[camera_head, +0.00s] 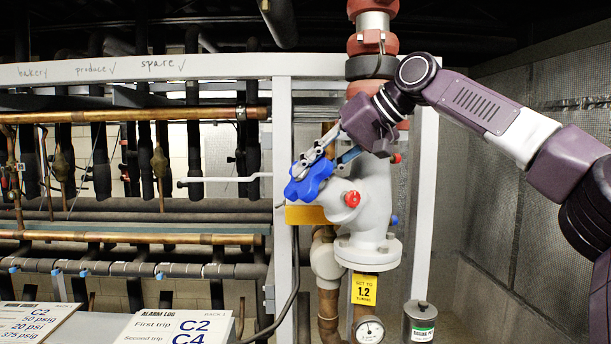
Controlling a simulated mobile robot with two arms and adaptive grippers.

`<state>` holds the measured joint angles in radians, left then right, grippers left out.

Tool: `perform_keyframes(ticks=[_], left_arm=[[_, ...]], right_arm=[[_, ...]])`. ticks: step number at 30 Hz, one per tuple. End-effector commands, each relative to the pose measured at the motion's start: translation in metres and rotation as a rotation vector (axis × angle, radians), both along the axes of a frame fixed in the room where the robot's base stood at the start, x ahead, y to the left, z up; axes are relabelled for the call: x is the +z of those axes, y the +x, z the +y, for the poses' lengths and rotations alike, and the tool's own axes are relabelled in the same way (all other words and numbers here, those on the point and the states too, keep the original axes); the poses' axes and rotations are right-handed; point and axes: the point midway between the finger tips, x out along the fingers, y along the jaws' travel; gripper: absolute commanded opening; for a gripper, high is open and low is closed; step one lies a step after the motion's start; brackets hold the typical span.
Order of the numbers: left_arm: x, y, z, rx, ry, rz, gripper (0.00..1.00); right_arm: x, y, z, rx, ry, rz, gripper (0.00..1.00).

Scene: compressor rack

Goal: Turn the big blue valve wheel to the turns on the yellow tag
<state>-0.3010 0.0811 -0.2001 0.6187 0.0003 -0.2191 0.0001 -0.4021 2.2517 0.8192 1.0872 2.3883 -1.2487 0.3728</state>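The big blue valve wheel (308,186) is a lobed knob, tilted, on the left side of a pale grey valve body (372,200). My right gripper (318,166) comes from the upper right with its fingers spread at the wheel's upper edge. One finger overlaps the wheel face and the other lies at its right, behind or beside it. Whether they press on the wheel is unclear. The fingers cover part of the wheel's top. A yellow tag (364,290) below the valve reads "1.2", with smaller lettering that seems to say "SET TO" and "TURNS". My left gripper is out of view.
A small red knob (352,199) sits on the valve right of the wheel. A pressure gauge (369,330) and a grey canister (419,322) stand below. White frame posts (283,240) and pipes fill the left. Signs, including an alarm log (172,328), are at lower left.

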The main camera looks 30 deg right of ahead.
Motion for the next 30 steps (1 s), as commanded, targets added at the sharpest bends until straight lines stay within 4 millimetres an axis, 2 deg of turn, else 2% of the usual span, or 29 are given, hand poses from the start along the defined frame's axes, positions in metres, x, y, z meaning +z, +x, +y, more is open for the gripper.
perform_keyframes(ticks=[6, 14, 26, 29, 30], left_arm=[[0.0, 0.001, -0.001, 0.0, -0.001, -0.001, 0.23], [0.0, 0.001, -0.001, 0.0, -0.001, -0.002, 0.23], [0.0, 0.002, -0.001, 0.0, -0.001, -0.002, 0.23], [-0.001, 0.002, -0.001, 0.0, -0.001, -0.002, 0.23], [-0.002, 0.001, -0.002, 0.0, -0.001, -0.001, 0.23]], right_arm=[[0.032, -0.034, -0.018, -0.001, 0.003, -0.008, 0.23], [0.058, -0.063, -0.033, -0.002, 0.003, -0.005, 0.23], [0.063, -0.07, -0.036, 0.0, 0.001, -0.004, 0.23], [0.062, -0.071, -0.037, 0.006, -0.009, -0.009, 0.33], [0.06, -0.072, -0.038, 0.017, -0.026, -0.019, 0.33]])
